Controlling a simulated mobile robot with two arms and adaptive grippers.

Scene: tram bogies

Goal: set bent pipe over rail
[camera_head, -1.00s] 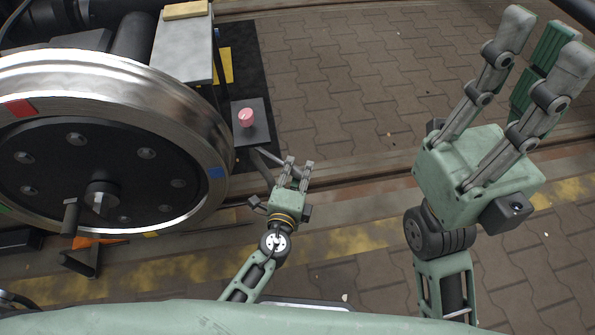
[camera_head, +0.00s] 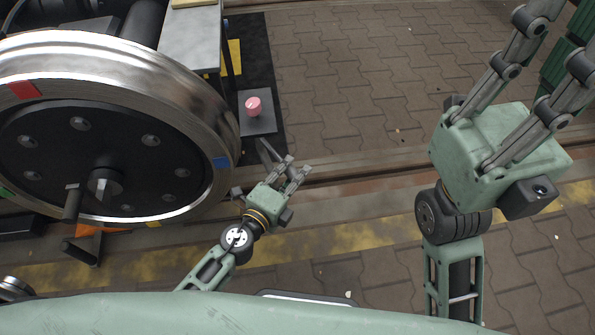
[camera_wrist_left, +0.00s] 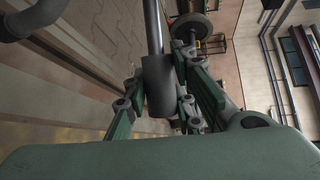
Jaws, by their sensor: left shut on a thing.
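In the head view my left gripper (camera_head: 291,170) is shut on a dark bent pipe (camera_head: 266,152), whose short visible part sticks out past the fingers toward the wheel side. In the left wrist view the pipe (camera_wrist_left: 154,30) runs up from between the fingers, with a thicker dark sleeve at the grip. The rail (camera_head: 400,163) runs across the floor beyond the left gripper. The pipe's height above it cannot be told. My right gripper (camera_head: 552,45) is at the right, apart from the pipe, its fingertips partly cut off.
A large steel wheel (camera_head: 195,100) fills the left. Beside it stand a grey-topped table (camera_head: 192,38) and a dark plate (camera_head: 262,126) with a pink knob (camera_head: 253,106) on a black mat. The paved floor (camera_head: 400,75) beyond the rail is clear.

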